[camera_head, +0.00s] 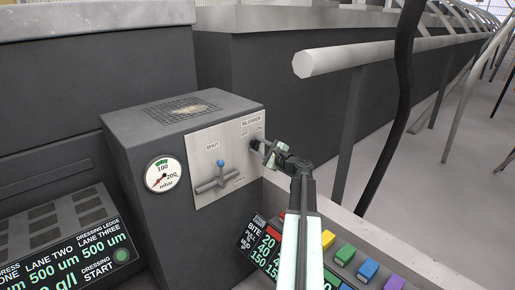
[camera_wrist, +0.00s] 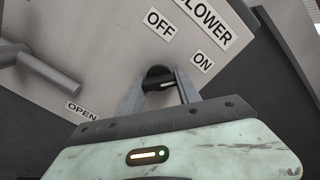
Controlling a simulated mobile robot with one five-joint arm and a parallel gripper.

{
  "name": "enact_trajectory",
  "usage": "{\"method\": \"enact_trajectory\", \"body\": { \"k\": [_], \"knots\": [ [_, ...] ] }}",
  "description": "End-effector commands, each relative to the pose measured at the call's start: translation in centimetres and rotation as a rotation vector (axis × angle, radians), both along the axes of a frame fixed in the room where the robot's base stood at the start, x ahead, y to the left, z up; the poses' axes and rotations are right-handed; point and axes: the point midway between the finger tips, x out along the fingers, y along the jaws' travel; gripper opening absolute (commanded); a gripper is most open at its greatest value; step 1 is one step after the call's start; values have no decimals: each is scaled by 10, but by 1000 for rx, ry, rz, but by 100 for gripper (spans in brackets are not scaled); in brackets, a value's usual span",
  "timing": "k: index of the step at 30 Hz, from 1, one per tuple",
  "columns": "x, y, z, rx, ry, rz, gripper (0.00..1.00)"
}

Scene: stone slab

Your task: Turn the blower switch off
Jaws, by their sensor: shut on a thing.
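The blower switch (camera_wrist: 157,73) is a small dark knob on a light panel (camera_head: 205,178) on the grey box. The BLOWER label (camera_head: 251,121) is above it, with an OFF label (camera_wrist: 160,24) and an ON label (camera_wrist: 202,61) in the wrist view. My gripper (camera_head: 263,150) reaches the panel from the right, and its fingers are shut on the switch, one on each side in the wrist view. The fingers partly hide the switch, so I cannot tell which label it points to.
A blue-tipped valve handle (camera_head: 212,180) with SHUT and OPEN labels is left of the switch. A round pressure gauge (camera_head: 165,175) is on the box's left face. A pale pipe (camera_head: 345,57) and dark hose (camera_head: 403,75) lie behind. Coloured buttons (camera_head: 367,271) sit below right.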

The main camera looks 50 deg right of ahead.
Motion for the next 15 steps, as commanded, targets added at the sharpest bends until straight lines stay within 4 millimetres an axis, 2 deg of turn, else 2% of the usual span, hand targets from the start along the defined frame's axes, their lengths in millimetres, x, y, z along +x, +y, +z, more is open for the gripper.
{"method": "enact_trajectory", "body": {
  "k": [8, 15],
  "knots": [
    [1, 0, 0, -134, 10, 4, 0],
    [1, -2, 2, -344, 23, 2, 0]
  ]
}}
